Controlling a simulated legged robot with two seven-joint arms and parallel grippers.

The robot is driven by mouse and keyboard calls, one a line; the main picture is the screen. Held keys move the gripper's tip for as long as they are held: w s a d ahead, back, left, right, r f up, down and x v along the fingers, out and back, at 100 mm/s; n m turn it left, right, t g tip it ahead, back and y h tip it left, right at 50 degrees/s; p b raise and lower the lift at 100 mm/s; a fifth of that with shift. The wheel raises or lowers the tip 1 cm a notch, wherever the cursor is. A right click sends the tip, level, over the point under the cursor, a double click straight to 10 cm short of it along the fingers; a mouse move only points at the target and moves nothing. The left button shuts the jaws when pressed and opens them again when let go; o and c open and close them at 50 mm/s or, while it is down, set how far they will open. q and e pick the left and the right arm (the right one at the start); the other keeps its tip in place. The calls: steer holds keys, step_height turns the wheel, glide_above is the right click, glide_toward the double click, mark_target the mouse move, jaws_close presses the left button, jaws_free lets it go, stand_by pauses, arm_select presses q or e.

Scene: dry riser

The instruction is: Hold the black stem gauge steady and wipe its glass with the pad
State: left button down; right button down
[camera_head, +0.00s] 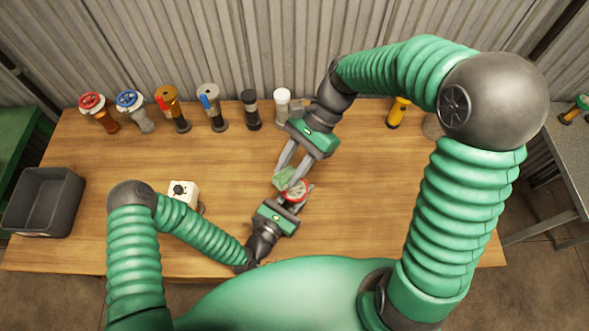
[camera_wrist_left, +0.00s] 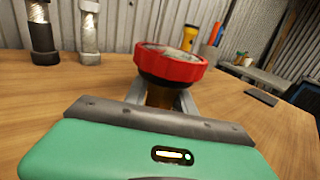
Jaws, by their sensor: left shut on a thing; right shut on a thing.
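A gauge (camera_head: 297,193) with a red rim stands at the middle of the table, upright in the left wrist view (camera_wrist_left: 168,68). Its stem (camera_wrist_left: 160,96) looks brass-coloured below a dark collar, not plainly black. My left gripper (camera_head: 294,200) is shut around that stem, under the rim. My right gripper (camera_head: 288,172) reaches down from the back and is shut on a green pad (camera_head: 284,178). The pad is at the gauge's upper-left edge and partly covers its face. I cannot tell whether pad and glass touch. The left wrist view does not clearly show the pad.
A yellow-bodied item (camera_head: 398,112) stands back right. A white box (camera_head: 183,193) is beside my left arm. A dark grey bin (camera_head: 43,202) sits far left.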

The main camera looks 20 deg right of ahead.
step_height(320, 180, down, 5)
steer(key=shift+f, duration=0.1)
steer(key=shift+s+a+f, duration=0.45)
steer(key=shift+a, duration=0.1)
steer(key=shift+f, duration=0.45)
stand_by(0.3)
steer(key=shift+d, duration=0.1)
steer(key=shift+w+d, duration=0.35)
steer(key=shift+d, duration=0.25)
steer(key=shift+w+d, duration=0.3)
steer(key=shift+d, duration=0.3)
arm_select(q)
steer(key=shift+s, duration=0.1)
arm_select(e)
steer(key=shift+s+a+f, duration=0.1)
steer(key=shift+s+a, duration=0.25)
steer(key=shift+a, duration=0.3)
steer(key=shift+s+a+f, duration=0.1)
steer(key=shift+s+a, duration=0.2)
steer(key=shift+a, duration=0.3)
steer(key=shift+w+d+r, duration=0.1)
steer(key=shift+w+d, duration=0.2)
steer(key=shift+d, duration=0.3)
steer(key=shift+w+d, duration=0.25)
steer(key=shift+d, duration=0.3)
